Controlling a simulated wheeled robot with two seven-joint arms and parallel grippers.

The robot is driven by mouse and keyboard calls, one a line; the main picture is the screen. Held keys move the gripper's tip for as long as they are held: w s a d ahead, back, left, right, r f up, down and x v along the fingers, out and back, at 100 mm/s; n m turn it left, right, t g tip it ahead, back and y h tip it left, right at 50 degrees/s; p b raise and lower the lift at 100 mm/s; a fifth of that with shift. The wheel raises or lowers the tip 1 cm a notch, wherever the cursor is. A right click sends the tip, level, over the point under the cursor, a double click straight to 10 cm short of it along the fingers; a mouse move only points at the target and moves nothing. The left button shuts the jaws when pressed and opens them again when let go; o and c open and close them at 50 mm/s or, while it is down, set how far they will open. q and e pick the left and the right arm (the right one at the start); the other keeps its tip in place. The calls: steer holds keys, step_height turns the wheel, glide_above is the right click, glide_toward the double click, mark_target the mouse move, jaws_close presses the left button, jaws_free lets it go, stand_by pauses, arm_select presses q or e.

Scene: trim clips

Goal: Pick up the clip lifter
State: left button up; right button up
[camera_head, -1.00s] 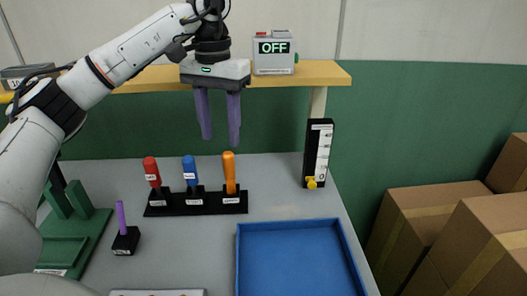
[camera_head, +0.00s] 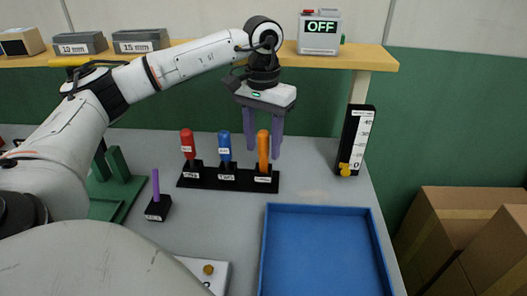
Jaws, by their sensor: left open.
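A black rack (camera_head: 208,180) on the grey table holds three upright handled tools: a red one (camera_head: 188,144), a blue one (camera_head: 224,147) and an orange one (camera_head: 263,150). The small labels are too blurred to tell which is the clip lifter. My left gripper (camera_head: 264,152) points down with its two purple fingers open. My right gripper is not in view.
A blue tray (camera_head: 375,245) lies in front right of the rack. A black gauge (camera_head: 356,140) stands at the back right. A purple rod in a black block (camera_head: 157,208) and a green fixture (camera_head: 124,186) are at left. A shelf (camera_head: 375,58) carries an OFF box (camera_head: 319,36).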

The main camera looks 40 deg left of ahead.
arm_select(q)
jaws_close()
